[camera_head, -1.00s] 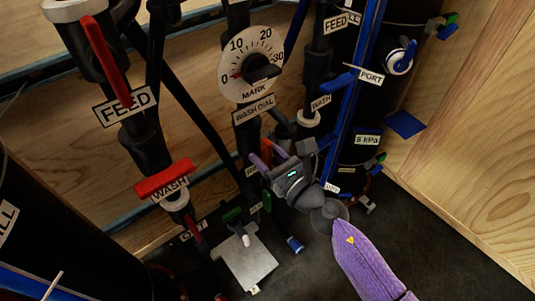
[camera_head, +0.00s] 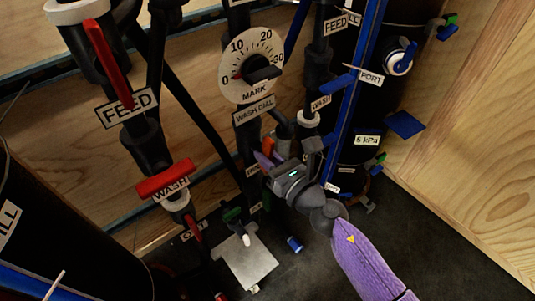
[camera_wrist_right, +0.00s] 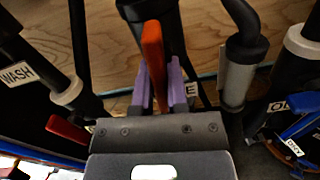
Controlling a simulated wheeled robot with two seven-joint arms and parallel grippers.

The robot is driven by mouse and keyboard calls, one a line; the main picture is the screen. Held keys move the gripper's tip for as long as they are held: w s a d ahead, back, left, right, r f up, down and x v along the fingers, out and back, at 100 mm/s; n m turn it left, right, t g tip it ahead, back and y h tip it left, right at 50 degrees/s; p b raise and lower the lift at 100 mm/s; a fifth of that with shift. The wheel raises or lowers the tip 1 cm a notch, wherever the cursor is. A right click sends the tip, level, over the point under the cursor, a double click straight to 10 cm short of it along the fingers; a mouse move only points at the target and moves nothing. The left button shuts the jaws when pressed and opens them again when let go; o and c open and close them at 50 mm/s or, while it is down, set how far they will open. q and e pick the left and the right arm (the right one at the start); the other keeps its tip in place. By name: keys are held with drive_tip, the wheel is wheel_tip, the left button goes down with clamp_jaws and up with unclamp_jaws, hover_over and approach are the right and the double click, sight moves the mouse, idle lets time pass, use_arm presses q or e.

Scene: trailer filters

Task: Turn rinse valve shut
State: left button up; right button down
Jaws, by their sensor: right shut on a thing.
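An orange-red valve handle (camera_head: 269,146) shows just beyond my right gripper (camera_head: 266,158), below the wash dial in the head view. In the right wrist view the same handle (camera_wrist_right: 153,55) stands upright between the two purple fingers of my right gripper (camera_wrist_right: 160,88), which is shut on it. Its lower part is hidden by the fingers and gripper body. A white label behind the fingers is mostly covered, so I cannot read the valve's name. My left gripper is not in view.
The wash dial (camera_head: 251,65) is above the gripper. Red-handled feed (camera_head: 107,62) and wash (camera_head: 165,180) valves are at left. A blue-edged dark column (camera_head: 352,120) stands close at right. A metal plate (camera_head: 247,262) lies on the dark floor, which is clear at lower right.

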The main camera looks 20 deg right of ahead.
drive_tip(key=m+p, duration=0.1)
drive_tip(key=m, duration=0.3)
drive_tip(key=shift+m, duration=0.3)
drive_tip(key=shift+r+m, duration=0.1)
drive_tip(key=shift+m, duration=0.8)
drive_tip(key=shift+m+p, duration=0.5)
drive_tip(key=shift+m, duration=0.4)
drive_tip(key=m+p, duration=0.1)
drive_tip(key=m, duration=0.2)
drive_tip(key=shift+m, duration=0.3)
drive_tip(key=shift+m+p, duration=0.45)
drive_tip(key=shift+m, duration=0.65)
drive_tip(key=shift+m+p, duration=0.3)
drive_tip(key=shift+m, duration=1)
